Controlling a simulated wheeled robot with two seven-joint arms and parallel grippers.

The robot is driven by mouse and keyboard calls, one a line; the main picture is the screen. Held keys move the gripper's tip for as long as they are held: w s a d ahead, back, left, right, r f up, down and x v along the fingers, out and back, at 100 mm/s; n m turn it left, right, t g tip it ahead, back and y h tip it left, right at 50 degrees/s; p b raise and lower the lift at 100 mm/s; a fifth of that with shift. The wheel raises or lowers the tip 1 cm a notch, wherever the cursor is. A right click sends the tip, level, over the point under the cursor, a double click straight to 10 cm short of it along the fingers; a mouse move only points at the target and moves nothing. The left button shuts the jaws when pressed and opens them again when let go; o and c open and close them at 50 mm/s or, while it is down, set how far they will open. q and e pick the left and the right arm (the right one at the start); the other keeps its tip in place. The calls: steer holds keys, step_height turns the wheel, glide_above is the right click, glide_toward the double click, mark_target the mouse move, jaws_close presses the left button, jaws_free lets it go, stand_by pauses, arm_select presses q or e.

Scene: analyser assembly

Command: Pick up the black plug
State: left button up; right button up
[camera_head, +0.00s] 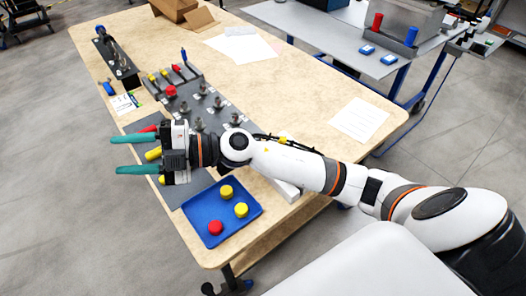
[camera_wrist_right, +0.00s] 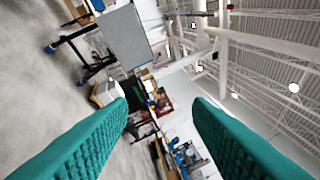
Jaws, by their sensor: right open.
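I cannot single out the black plug with certainty. A dark strip (camera_head: 181,78) on the table carries a row of small plugs in yellow, red and dark colours, and a dark one may be among them. My right gripper (camera_head: 115,154) is open and empty, its two teal fingers apart and pointing left over the table's left edge. In the right wrist view, the open fingers (camera_wrist_right: 160,98) frame only the distant room, with no plug between them. My left gripper is not in view.
A blue tray (camera_head: 222,232) with red and yellow round pieces lies at the table's near end. A grey plate with several metal posts (camera_head: 201,113) is beside my right arm. A black rail fixture (camera_head: 118,62) stands at the far left. The table's right side (camera_head: 300,90) is mostly clear.

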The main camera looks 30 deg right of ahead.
steer(key=w+d+f+n+g+h, duration=0.35)
steer(key=d+f+g+h, duration=0.25)
steer(key=d+f+h, duration=0.45)
steer(key=d+m+g+h, duration=0.1)
steer(key=d+m+h, duration=0.2)
steer(key=d+h, duration=1.1)
steer(key=d+f+y, duration=0.1)
steer(key=d+y, duration=0.1)
steer(key=d+f+y, duration=0.2)
steer(key=w+d+f+y+p, duration=0.1)
steer(key=d+y, duration=0.1)
steer(key=shift+f, duration=0.25)
steer(key=shift+d+f+p, duration=0.25)
steer(key=shift+f+p, duration=0.15)
steer(key=shift+f, duration=1.15)
steer(key=shift+d+f+p, duration=0.2)
steer(key=shift+f+p, duration=0.2)
steer(key=shift+f, duration=1.15)
steer(key=shift+s, duration=0.1)
steer(key=shift+c, duration=0.5)
jaws_close()
